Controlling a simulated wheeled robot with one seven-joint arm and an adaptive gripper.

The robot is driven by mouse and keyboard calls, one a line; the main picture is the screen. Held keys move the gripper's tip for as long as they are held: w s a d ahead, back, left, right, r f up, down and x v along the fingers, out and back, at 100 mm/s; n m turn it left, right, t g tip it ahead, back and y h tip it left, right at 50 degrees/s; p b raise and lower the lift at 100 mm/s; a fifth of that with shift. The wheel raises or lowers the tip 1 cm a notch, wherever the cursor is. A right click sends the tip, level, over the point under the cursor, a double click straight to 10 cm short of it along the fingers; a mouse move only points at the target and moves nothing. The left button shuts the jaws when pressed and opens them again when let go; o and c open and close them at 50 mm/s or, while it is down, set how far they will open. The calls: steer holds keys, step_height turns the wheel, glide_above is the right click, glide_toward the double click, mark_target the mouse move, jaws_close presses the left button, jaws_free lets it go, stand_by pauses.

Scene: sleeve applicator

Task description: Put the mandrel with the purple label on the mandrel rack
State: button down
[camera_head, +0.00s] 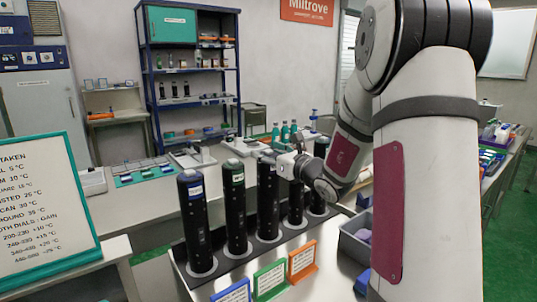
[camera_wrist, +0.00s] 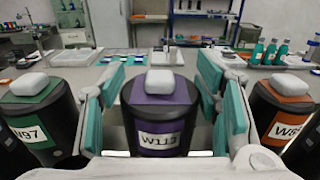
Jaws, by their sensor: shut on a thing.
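The mandrel with the purple label (camera_wrist: 168,118) is in the middle of the wrist view, between the teal finger pads. It is black, reads W113 and has a white block on top. My gripper (camera_wrist: 165,98) is shut on it near its top. In the head view my gripper (camera_head: 287,165) is at the third mandrel (camera_head: 267,205) from the left, which stands upright in the row. The row stands on a dark base with pale rings (camera_head: 236,250). I cannot tell whether this base is the mandrel rack.
Close neighbours are a green-labelled mandrel (camera_wrist: 42,125) at left and an orange-labelled one (camera_wrist: 285,118) at right. A blue-labelled mandrel (camera_head: 196,220) stands at the left end. Blue (camera_head: 231,291), green (camera_head: 270,281) and orange (camera_head: 302,260) signs stand in front. A grey bin (camera_head: 352,245) is at right.

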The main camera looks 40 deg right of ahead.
stand_by(0.3)
steer(key=c, duration=0.6)
jaws_free()
steer(key=shift+f, duration=0.1)
steer(key=shift+o, duration=0.2)
